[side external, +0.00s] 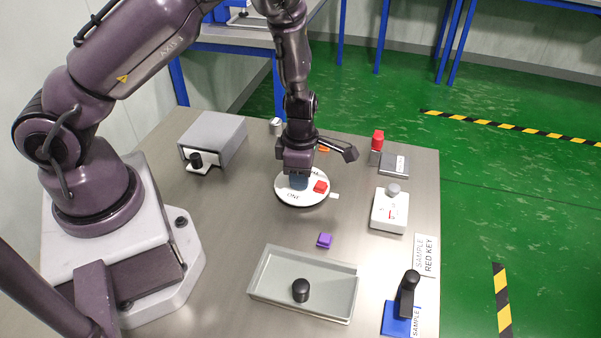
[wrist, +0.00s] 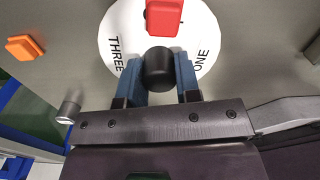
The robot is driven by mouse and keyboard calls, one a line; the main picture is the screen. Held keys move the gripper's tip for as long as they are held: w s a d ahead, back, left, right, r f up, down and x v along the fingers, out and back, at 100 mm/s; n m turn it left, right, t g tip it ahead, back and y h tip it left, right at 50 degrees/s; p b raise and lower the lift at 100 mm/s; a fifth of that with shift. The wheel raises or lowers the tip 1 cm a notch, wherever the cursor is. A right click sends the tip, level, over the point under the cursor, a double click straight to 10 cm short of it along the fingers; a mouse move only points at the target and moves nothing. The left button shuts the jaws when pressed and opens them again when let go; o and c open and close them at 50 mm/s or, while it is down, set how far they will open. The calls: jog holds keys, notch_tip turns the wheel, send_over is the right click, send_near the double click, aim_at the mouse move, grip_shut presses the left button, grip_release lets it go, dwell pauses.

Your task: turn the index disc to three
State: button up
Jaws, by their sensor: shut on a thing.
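The white index disc (side external: 304,198) lies flat on the table. In the wrist view the disc (wrist: 120,28) shows the word THREE at its left and ONE at its right. A red block (wrist: 164,16) sits on the disc, and it also shows in the side view (side external: 320,187). A black knob (wrist: 159,66) stands on the disc. My gripper (side external: 299,184) is over the disc, its blue fingers shut on the knob; the side view hides the knob. A small white tab (side external: 334,196) shows at the disc's right edge.
A purple block (side external: 325,240) and a grey tray (side external: 262,284) with a black knob lie in front. A grey box (side external: 214,136) stands at left. A white switch box (side external: 388,212), red-topped cylinder (side external: 377,141) and blue-based handle (side external: 396,318) stand at right. An orange block (wrist: 25,47) is near the disc.

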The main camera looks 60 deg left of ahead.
jog(key=shift+a+m, duration=0.1)
jog(key=shift+m, duration=2.1)
jog(key=shift+w+m, duration=0.1)
jog(key=shift+m, duration=5.3)
jog(key=shift+w+m, duration=0.1)
jog(key=shift+m, duration=0.6)
jog(key=o, duration=0.9)
jog(key=shift+r, duration=0.1)
notch_tip(320, 180, up, 13)
jog(key=shift+f, duration=0.1)
